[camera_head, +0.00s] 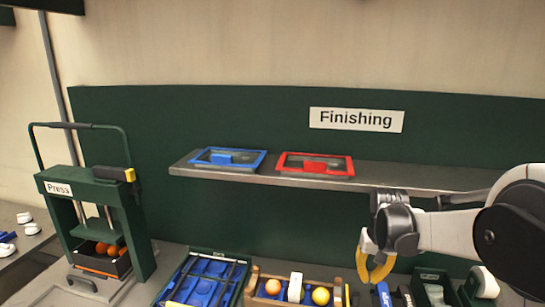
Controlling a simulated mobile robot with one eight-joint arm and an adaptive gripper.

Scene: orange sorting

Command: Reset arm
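My gripper (374,277), with yellow fingers, hangs from my arm at the right, in front of the shelf's right part. Its fingers point down above the bench. I see nothing held between them, but the angle does not show whether the fingertips meet. My arm reaches in from the right edge with its forearm roughly level.
A shelf (385,181) holds a blue-framed tray (250,166) and a red-framed tray (318,172) below the "Finishing" sign (356,120). A press (85,190) with oranges (103,248) stands left.

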